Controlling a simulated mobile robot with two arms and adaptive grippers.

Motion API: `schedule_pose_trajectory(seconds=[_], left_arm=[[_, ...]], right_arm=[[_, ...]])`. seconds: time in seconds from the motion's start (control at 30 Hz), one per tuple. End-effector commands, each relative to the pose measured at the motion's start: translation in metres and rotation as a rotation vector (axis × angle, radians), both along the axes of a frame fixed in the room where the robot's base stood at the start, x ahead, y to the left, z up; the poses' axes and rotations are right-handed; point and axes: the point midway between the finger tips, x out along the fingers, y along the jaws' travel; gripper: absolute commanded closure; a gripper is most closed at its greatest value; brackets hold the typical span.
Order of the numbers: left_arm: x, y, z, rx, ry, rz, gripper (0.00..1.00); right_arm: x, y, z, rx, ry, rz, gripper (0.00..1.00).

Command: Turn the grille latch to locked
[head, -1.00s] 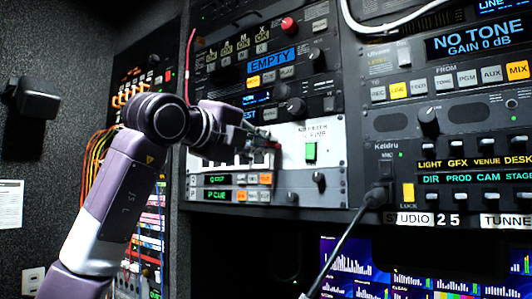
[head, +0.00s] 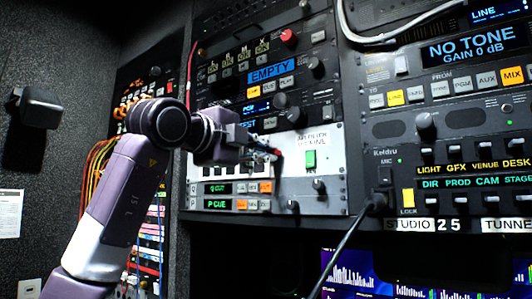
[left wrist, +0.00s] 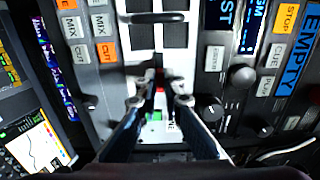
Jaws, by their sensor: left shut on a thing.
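The white air filter panel (head: 330,185) sits in the rack, with a grille of dark slots (left wrist: 158,37) in the left wrist view. My left gripper (head: 268,151) is at the panel's upper middle, left of a green button (head: 310,159). In the left wrist view its fingers (left wrist: 160,98) are closed in on the latch from both sides. The fingers hide most of the latch, so its angle is unclear. My right gripper is out of view.
Knobs and buttons crowd the rack units above and below the panel. A black knob (head: 319,186) sits below the green button. A black cable (head: 350,240) hangs from the right-hand unit. Screens (head: 350,275) glow below.

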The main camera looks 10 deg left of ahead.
Motion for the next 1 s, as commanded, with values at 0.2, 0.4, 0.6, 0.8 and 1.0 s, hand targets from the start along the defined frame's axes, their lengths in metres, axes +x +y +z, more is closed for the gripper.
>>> schedule_pose_trajectory(seconds=[0.2, 0.4, 0.6, 0.8, 1.0], left_arm=[[0.0, 0.001, 0.001, -0.003, -0.001, 0.002, 0.82], [0.0, 0.001, 0.0, -0.001, -0.001, 0.001, 0.75], [-0.003, 0.002, 0.0, 0.0, -0.001, 0.0, 0.75], [-0.03, 0.015, 0.001, 0.0, -0.004, 0.003, 0.75], [-0.071, 0.031, 0.001, -0.001, -0.004, 0.003, 0.75]], right_arm=[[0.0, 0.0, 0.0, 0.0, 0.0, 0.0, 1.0], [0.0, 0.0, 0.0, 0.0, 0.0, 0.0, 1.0], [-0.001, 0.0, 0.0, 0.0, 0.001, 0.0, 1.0], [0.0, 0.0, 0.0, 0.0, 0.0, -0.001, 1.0], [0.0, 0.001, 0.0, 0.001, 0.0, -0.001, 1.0]])
